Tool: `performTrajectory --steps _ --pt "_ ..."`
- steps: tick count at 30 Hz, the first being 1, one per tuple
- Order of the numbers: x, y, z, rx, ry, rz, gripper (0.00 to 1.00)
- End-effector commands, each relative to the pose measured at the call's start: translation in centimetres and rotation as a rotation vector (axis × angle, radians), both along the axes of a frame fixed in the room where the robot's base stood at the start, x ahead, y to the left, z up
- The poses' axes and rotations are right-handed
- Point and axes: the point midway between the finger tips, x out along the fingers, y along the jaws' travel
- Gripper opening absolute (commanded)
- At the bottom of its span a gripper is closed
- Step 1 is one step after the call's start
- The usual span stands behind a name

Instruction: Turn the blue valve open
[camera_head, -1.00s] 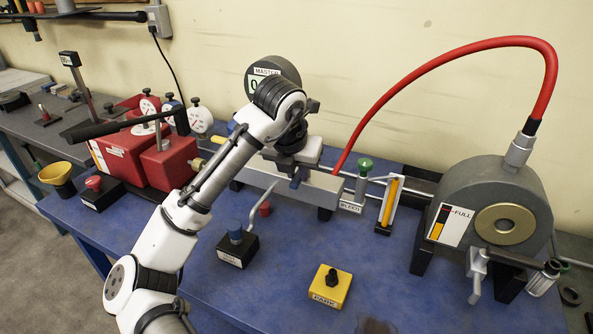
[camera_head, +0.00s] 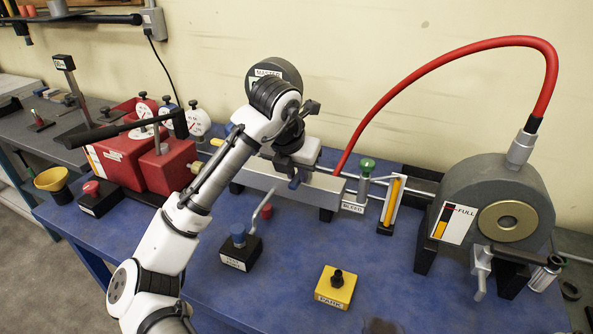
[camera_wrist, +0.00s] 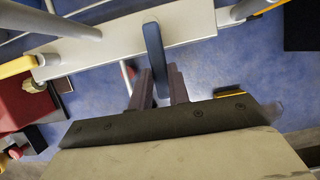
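The blue valve (camera_wrist: 153,50) shows in the wrist view as a flat blue handle over the pale grey manifold bar (camera_wrist: 105,52). Its lower end lies between the two dark fingers of my gripper (camera_wrist: 160,88), and it appears to fill the gap between them. In the head view, the blue handle (camera_head: 294,182) shows at the front of the grey manifold (camera_head: 262,181), just below my gripper, whose fingers are mostly hidden there. Whether the handle has turned cannot be told.
A green bleed knob (camera_head: 366,165) and a yellow gauge (camera_head: 392,200) stand right of the manifold. A red hose (camera_head: 440,62) arches to the grey drum (camera_head: 470,185). A black block with a blue knob (camera_head: 238,237) and a yellow park block (camera_head: 335,288) sit in front.

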Motion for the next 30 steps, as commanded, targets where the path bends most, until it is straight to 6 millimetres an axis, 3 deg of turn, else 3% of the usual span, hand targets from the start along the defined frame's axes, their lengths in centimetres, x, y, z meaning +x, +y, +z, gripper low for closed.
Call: performTrajectory --steps 1,6,17,20,30 --pt "0.0 0.0 0.0 0.002 -0.001 -0.001 0.19" --pt "0.0 0.0 0.0 0.001 0.0 -0.001 0.4" --pt "-0.2 0.1 0.5 0.001 -0.001 -0.001 0.4" --pt "-0.6 0.2 1.6 0.001 -0.004 0.0 0.4" --pt "-3.3 1.3 8.4 0.005 -0.004 0.002 0.4"
